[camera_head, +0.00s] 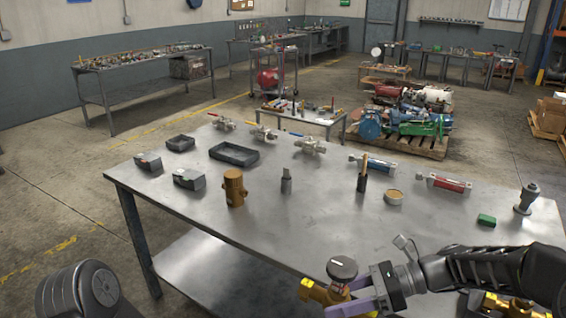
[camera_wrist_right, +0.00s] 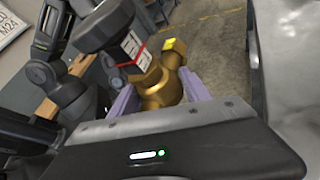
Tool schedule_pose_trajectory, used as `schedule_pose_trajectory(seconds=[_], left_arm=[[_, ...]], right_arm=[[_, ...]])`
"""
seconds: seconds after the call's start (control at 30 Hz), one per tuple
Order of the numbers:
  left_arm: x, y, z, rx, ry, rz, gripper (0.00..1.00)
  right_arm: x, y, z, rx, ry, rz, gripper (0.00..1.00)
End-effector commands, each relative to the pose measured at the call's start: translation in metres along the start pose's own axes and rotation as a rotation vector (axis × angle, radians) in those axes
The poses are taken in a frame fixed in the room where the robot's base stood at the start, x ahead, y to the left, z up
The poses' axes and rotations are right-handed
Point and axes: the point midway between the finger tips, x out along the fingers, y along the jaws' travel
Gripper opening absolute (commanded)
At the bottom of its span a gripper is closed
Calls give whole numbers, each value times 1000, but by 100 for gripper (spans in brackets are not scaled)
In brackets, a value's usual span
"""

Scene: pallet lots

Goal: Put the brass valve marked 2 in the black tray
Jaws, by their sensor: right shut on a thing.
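A brass valve with a black round knob (camera_head: 342,268) is between the purple fingers of my right gripper (camera_head: 345,297), at the table's front edge. In the right wrist view the brass valve (camera_wrist_right: 152,82) is clamped between both fingers; it has a yellow patch and a red-and-white band. No number can be read on it. A larger dark tray (camera_head: 234,154) lies empty at the back left of the table, far from the gripper. A smaller dark tray (camera_head: 180,143) lies left of it. My left gripper is out of view.
Another brass piece (camera_head: 508,306) shows partly at the bottom right. On the metal table (camera_head: 300,222) stand a brown fitting (camera_head: 234,187), a grey box (camera_head: 189,179), a dark upright tool (camera_head: 362,181) and a round tin (camera_head: 394,197). Several valves line the back edge. The table's front middle is clear.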

Motion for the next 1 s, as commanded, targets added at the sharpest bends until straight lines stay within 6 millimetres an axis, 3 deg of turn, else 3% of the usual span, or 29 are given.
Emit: schedule_pose_trajectory(seconds=[0.27,0.5,0.7,1.0], left_arm=[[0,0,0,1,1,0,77],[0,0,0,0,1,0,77],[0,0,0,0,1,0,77],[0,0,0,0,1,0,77]], right_arm=[[5,-23,-13,68,-49,-154,0],[-15,-42,-59,163,-120,-378,0],[-35,-43,-95,220,-164,-518,0],[-47,-43,-106,228,-176,-556,0]])
